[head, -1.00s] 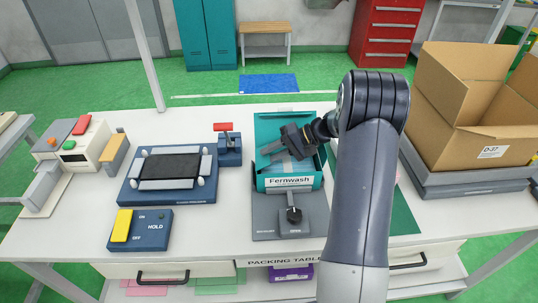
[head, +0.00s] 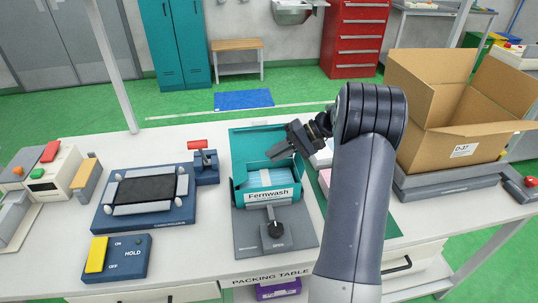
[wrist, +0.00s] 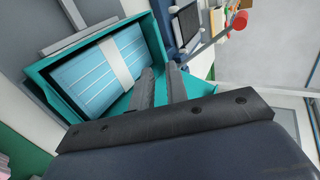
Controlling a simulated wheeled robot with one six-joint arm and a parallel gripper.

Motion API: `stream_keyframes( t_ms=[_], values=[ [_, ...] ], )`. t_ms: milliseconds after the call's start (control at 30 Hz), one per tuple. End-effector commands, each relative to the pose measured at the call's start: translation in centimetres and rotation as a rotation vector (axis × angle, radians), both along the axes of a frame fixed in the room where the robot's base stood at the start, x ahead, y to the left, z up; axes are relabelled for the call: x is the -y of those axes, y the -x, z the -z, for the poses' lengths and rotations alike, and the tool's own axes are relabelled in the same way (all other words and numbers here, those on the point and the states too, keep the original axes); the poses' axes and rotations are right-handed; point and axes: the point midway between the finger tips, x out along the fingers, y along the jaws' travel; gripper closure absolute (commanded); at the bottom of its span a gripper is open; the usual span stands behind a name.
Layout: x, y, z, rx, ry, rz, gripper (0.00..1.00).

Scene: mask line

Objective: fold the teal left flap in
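The teal carton (head: 267,194), labelled Fernwash, stands open on a grey fixture, its back lid (head: 255,140) raised. A pale blue pack (head: 268,178) lies inside; in the wrist view the pack (wrist: 95,70) shows a white band. The left flap (head: 239,170) seems to stand up along the carton's left side, not folded over the pack. My gripper (head: 283,150) is above the carton's back right part. In the wrist view its fingers (wrist: 160,88) are a little apart, with teal card behind the gap. I cannot tell whether they touch the carton.
A black knob (head: 275,229) stands in front of the carton. A blue fixture with a dark pad (head: 146,190) and a red-handled lever (head: 197,144) are to the left. A large cardboard box (head: 450,143) stands at the right. Bare table lies between the fixtures.

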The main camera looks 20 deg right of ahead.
Motion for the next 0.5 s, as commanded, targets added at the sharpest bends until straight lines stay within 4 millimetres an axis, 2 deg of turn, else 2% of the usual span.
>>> stream_keyframes(
  t_ms=[33,167,300,500],
  values=[
    [-0.6,0.0,-0.1,-0.015,0.019,-0.009,0.89],
    [-3.0,0.6,0.2,-0.108,0.144,-0.046,1.0],
    [-6.3,1.7,0.4,-0.228,0.4,-0.074,1.0],
    [-9.2,2.5,-0.9,-0.255,0.785,-0.033,1.0]
  ],
)
